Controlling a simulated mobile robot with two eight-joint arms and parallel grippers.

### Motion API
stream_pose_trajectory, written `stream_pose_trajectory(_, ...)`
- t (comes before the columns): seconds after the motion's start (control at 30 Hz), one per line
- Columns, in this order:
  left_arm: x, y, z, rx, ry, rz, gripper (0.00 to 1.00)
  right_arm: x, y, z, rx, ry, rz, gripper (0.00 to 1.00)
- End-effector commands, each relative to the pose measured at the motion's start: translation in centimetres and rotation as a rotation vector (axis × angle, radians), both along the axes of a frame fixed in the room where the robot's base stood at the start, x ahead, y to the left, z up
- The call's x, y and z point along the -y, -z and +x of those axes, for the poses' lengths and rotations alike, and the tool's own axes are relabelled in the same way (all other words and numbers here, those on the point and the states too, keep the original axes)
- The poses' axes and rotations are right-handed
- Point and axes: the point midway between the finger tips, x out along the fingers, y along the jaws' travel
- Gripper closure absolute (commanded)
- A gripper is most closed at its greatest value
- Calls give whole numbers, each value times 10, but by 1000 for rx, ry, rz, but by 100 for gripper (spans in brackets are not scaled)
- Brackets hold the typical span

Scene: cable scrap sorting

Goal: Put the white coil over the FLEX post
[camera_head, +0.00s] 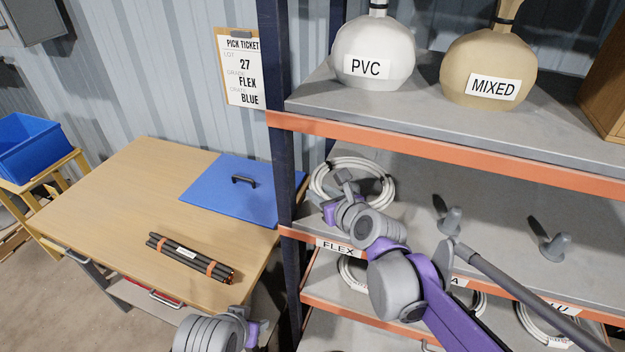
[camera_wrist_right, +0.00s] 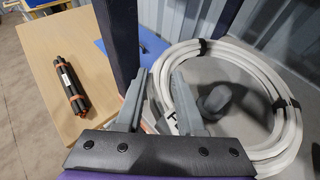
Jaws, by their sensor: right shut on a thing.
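The white coil (camera_head: 386,190) is at the left end of the middle shelf, behind the FLEX label (camera_head: 338,248). My right gripper (camera_head: 343,186) is at its left side. In the right wrist view, the jaws (camera_wrist_right: 158,98) are shut on the near left side of the white coil (camera_wrist_right: 283,92), which has black ties. A grey post (camera_wrist_right: 216,100) shows inside the loop, so the coil surrounds it in this view. I cannot tell whether the coil rests on the shelf. My left gripper (camera_head: 254,331) is low at the bottom edge, its fingers unclear.
A dark upright (camera_head: 283,130) stands close left of the right gripper. Two more posts (camera_head: 451,221) (camera_head: 555,246) stand bare to the right. More coils (camera_head: 352,275) lie below. The table (camera_head: 110,200) holds a blue panel (camera_head: 222,195) and a dark bundle (camera_head: 190,258).

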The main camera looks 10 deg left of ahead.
Motion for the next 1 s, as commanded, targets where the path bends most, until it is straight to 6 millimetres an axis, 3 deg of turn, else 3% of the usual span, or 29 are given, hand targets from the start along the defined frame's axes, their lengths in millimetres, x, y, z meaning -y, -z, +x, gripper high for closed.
stream_pose_trajectory(0.17, 0, 2, -1, -2, 0, 0, 50, 0, 6, 0, 0, 1, 0, 100)
stream_pose_trajectory(0.7, 0, 18, -10, -18, 0, 0, 50, 0, 56, 0, 0, 1, 0, 100)
stream_pose_trajectory(1.0, 0, 19, -10, -19, 0, 0, 50, 0, 63, 0, 2, 1, -1, 100)
